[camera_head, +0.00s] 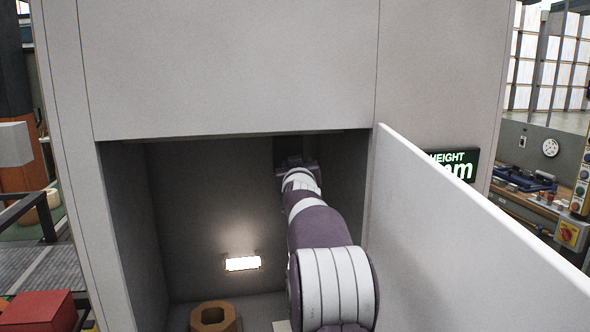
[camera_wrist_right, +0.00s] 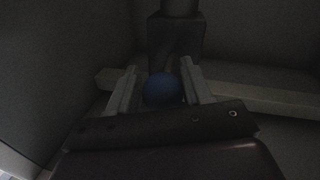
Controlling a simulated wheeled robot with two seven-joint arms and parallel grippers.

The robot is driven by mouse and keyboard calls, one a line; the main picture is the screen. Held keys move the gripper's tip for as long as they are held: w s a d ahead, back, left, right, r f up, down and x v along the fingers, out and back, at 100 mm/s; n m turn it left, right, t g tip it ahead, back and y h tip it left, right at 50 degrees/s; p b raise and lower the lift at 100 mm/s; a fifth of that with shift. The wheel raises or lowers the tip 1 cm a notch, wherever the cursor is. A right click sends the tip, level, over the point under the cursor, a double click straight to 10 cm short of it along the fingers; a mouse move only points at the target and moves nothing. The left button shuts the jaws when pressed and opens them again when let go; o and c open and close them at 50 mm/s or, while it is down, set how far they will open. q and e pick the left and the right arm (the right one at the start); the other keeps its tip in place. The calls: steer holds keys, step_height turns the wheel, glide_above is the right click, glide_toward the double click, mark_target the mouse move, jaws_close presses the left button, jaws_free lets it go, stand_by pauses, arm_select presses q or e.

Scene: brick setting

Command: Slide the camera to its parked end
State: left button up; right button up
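My right arm reaches deep into the open grey cabinet in the head view, and its gripper (camera_head: 298,165) is small and dark at the back wall. In the right wrist view the two fingers of this gripper (camera_wrist_right: 160,66) stand apart on either side of a dark blue ball (camera_wrist_right: 162,89), a knob by its look. Narrow gaps seem to show beside the ball. Just beyond it stands a dark block (camera_wrist_right: 177,38) with a round part on top, perhaps the camera. A pale rail (camera_wrist_right: 265,92) runs across behind the fingers. My left gripper is out of view.
The cabinet's side wall (camera_head: 135,230) and open door panel (camera_head: 470,235) flank my arm. A lit lamp (camera_head: 243,263) is on the back wall. A brown hexagonal ring (camera_head: 214,317) lies on the cabinet floor.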

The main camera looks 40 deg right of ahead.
steer(key=shift+o, duration=0.4)
steer(key=shift+s+d, duration=0.15)
steer(key=shift+s, duration=0.05)
steer(key=shift+f, duration=0.1)
steer(key=shift+s+a+f+b, duration=0.1)
steer(key=shift+a+b, duration=0.2)
steer(key=b+v, duration=0.3)
steer(key=v, duration=0.9)
steer(key=shift+s, duration=0.2)
